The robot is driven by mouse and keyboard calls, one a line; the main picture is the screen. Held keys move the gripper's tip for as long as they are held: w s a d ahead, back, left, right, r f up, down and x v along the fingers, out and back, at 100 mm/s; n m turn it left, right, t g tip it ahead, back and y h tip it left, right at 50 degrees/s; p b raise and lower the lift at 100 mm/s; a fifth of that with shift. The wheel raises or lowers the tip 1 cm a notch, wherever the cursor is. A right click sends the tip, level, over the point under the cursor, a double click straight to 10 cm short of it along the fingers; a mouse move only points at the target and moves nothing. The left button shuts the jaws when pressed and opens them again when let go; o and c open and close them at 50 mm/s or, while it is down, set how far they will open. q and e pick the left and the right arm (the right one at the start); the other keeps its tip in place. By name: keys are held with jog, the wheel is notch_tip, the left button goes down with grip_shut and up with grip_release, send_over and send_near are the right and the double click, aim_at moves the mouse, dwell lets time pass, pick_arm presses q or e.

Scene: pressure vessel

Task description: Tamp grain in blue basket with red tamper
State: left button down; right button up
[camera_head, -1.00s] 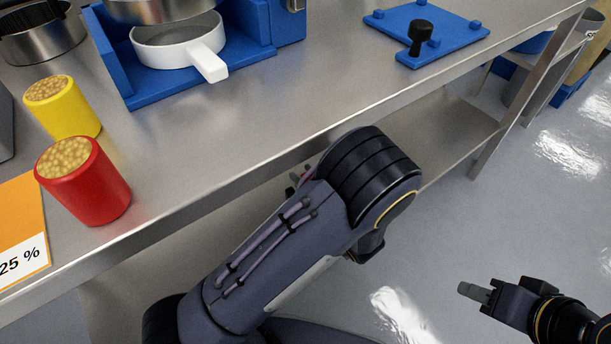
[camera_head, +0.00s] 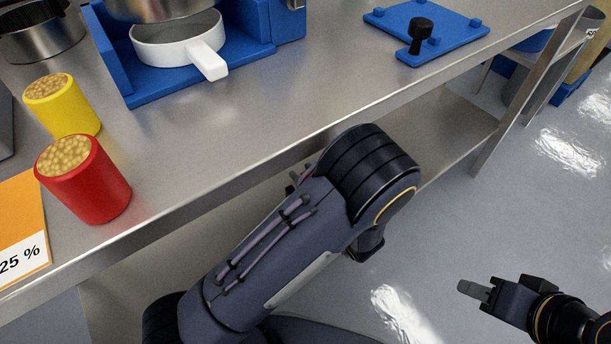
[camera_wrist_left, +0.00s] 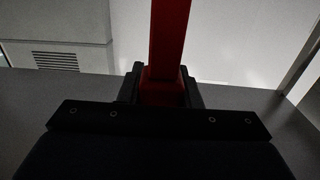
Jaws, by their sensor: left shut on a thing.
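In the left wrist view my left gripper (camera_wrist_left: 165,88) is shut on a red bar-shaped part of the red tamper (camera_wrist_left: 170,38), which extends up out of the picture; its far end is not in view. In the head view that gripper is mostly hidden behind my left arm, near the table's front edge. My right gripper (camera_head: 474,290) is empty above the floor at the lower right; its finger gap does not show clearly. I cannot single out a blue basket with grain. Grain fills a red cup (camera_head: 88,190) and a yellow cup (camera_head: 66,112).
The steel table (camera_head: 240,115) holds a blue stand (camera_head: 160,90) with a white-handled pan (camera_head: 212,66). A blue plate (camera_head: 455,35) carries a black-knobbed tool (camera_head: 420,32). An orange card (camera_head: 20,215) lies at left. Open floor (camera_head: 455,225) is at right.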

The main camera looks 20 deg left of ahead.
pick_arm(q)
jog(key=shift+r, duration=0.45)
notch_tip(320, 180, up, 5)
jog(key=p, duration=0.4)
jog(key=shift+r+p, duration=0.2)
jog(key=shift+p, duration=0.1)
